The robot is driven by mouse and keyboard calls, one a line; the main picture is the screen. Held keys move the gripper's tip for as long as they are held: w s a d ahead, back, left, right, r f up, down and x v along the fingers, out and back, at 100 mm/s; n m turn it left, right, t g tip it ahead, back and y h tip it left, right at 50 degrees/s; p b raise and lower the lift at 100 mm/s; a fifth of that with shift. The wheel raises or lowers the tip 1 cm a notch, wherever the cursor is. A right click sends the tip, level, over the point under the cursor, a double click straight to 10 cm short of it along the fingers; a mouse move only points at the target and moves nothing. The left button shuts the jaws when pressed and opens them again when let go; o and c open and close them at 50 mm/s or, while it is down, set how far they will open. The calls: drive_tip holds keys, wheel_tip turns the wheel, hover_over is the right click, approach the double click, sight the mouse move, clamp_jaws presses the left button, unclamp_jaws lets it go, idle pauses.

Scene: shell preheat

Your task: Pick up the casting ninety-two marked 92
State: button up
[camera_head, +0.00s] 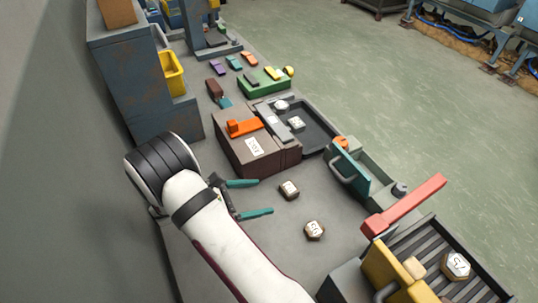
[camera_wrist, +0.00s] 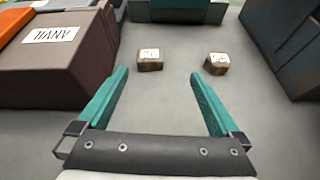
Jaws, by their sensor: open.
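Several small brown castings with white number labels are in view, and I cannot read any label surely as 92. One blocky casting (camera_head: 290,190) lies on the grey bench just ahead of my gripper (camera_head: 265,197). In the wrist view this casting (camera_wrist: 150,63) sits beyond the fingertips, between their lines. A second, more many-sided casting (camera_head: 315,231) lies nearer the front; in the wrist view it (camera_wrist: 217,64) is beyond the right finger. Another casting (camera_head: 297,123) is in the dark tray, and one (camera_head: 456,265) lies on the ribbed rack. My gripper's teal fingers (camera_wrist: 160,75) are open and empty.
A brown block labelled ANVIL (camera_head: 254,148) with an orange piece stands left in the wrist view. A teal-handled part (camera_head: 349,172) and a red bar (camera_head: 405,205) stand to the right. A grey-blue cabinet (camera_head: 150,90) is behind. Bench around the two near castings is clear.

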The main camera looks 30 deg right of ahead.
sight(287, 189)
drive_tip(key=shift+w+d+f+n+t+h, duration=0.2)
drive_tip(key=shift+w+f+n+t, duration=0.15)
drive_tip(key=shift+f, duration=0.25)
drive_tip(key=shift+w+d+f+n+t+h, duration=0.15)
drive_tip(key=shift+w+f+n, duration=0.1)
drive_tip(key=shift+f+n, duration=0.3)
drive_tip(key=x, duration=1.1)
drive_tip(key=c, duration=1.5)
drive_tip(key=shift+r, duration=0.1)
drive_tip(key=shift+c, duration=0.2)
